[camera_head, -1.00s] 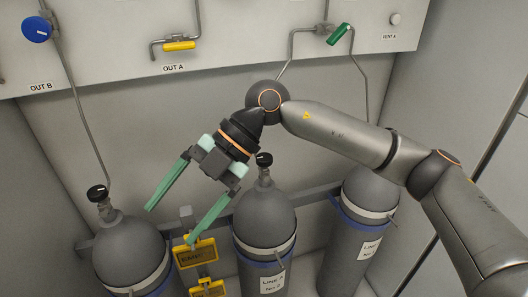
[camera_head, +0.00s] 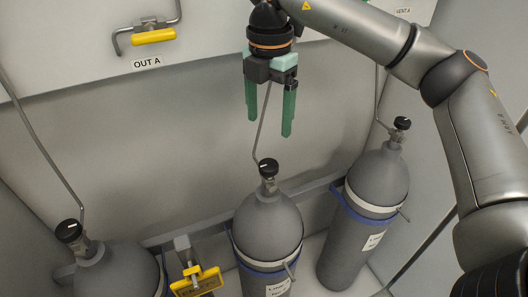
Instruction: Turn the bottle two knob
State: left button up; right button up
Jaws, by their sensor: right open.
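Three grey gas bottles stand in a row along the back wall, each with a black knob on top. The middle bottle (camera_head: 268,222) has its black knob (camera_head: 268,167) facing up. The left bottle (camera_head: 118,272) has a knob (camera_head: 68,231), and the right bottle (camera_head: 378,178) has a knob (camera_head: 402,123). Which one is bottle two cannot be read for sure from the labels. My right gripper (camera_head: 269,125) points down with its green fingers apart and empty. In the picture it is just above the middle knob, not touching it. My left gripper is not in view.
A yellow handle (camera_head: 153,37) labelled OUT A sits on the panel at the upper left. Thin pipes rise from the bottles. A rail with blue straps runs behind the bottles.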

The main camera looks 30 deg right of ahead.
aim_at(268, 164)
notch_tip(268, 164, down, 10)
jog(key=shift+s+r+p, duration=0.15)
jog(key=shift+r+p, duration=0.1)
jog(key=shift+p, duration=0.45)
jog(key=shift+f, duration=0.8)
grip_shut()
